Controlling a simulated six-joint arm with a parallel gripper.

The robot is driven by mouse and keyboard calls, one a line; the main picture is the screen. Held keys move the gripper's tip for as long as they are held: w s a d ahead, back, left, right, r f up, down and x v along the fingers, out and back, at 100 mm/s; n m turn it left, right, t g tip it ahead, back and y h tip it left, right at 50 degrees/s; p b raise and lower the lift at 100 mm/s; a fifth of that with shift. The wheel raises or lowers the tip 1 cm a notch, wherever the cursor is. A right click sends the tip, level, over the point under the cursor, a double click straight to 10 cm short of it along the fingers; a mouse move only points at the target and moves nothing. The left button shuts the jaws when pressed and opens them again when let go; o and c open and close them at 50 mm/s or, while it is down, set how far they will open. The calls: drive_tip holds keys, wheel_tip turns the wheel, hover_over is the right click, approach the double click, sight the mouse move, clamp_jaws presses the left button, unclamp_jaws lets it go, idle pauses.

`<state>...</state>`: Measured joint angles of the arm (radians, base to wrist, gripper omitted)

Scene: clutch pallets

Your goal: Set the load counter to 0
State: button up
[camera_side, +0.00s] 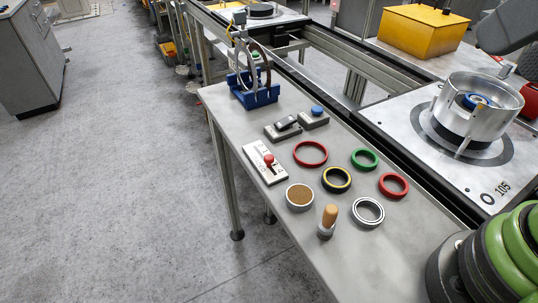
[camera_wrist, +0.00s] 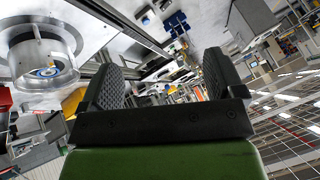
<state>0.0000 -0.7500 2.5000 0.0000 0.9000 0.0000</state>
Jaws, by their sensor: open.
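A white plate with dark markings and a red knob (camera_side: 268,160) lies on the grey bench (camera_side: 240,118). It looks like the load counter, but its markings are too small to read. The knob stands near the middle of the plate. My gripper (camera_wrist: 161,60) shows in the wrist view with its two dark ribbed jaws wide apart and nothing between them. The jaws are away from the bench things. I cannot make out the gripper in the side view.
A black switch (camera_side: 284,127) and blue-button box (camera_side: 315,113) sit beyond the plate. Rings, a cup (camera_side: 300,196) and a wooden-handled tool (camera_side: 328,220) lie nearer. A blue stand (camera_side: 254,95) holds upright rings. A metal drum (camera_side: 478,108) stands on the right pallet (camera_side: 399,111).

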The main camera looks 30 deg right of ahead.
drive_tip(key=shift+w+a, duration=0.1)
drive_tip(key=shift+w, duration=0.15)
drive_tip(key=c, duration=0.6)
drive_tip(key=w+m, duration=0.1)
drive_tip(key=w, duration=0.1)
drive_tip(key=w+a+m+g, duration=0.1)
drive_tip(key=w+m, duration=0.1)
drive_tip(key=w, duration=0.1)
drive_tip(key=shift+w+a+r+m+y, duration=0.1)
drive_tip(key=shift+w+a+m+y, duration=0.15)
drive_tip(key=shift+w+m+y, duration=0.15)
drive_tip(key=shift+c, duration=0.8)
drive_tip(key=m+g+y, duration=0.1)
drive_tip(key=m+g, duration=0.3)
drive_tip(key=m, duration=1.1)
hover_over(270, 156)
drive_tip(key=s+d, duration=0.2)
drive_tip(key=d, duration=0.2)
wheel_tip(270, 156, down, 19)
drive_tip(key=shift+g, duration=0.3)
drive_tip(key=x, duration=1)
drive_tip(key=shift+w+a+f, duration=0.15)
drive_tip(key=shift+a+f, duration=0.05)
clamp_jaws()
